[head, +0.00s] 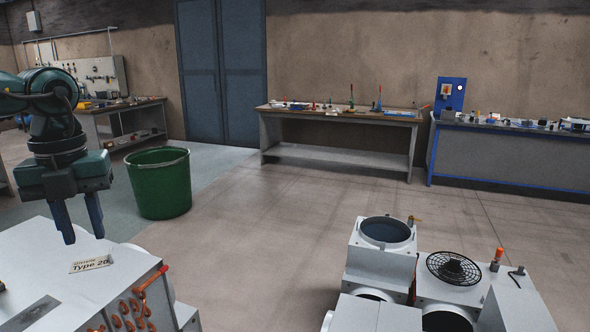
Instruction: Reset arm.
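My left gripper (81,222) hangs from the arm at the left of the head view, with its fingers pointing down above the light grey machine (110,285). The two fingers stand apart and nothing shows between them. The machine has a "Type 20" label, a red-handled lever and several copper-coloured parts on its side. My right gripper is not in view.
A green bin (160,184) stands on the floor behind the left machine. Another grey machine (372,263) with a round opening and a black fan grille (454,268) stands at the lower right. Workbenches (340,117) line the back wall. The middle floor is clear.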

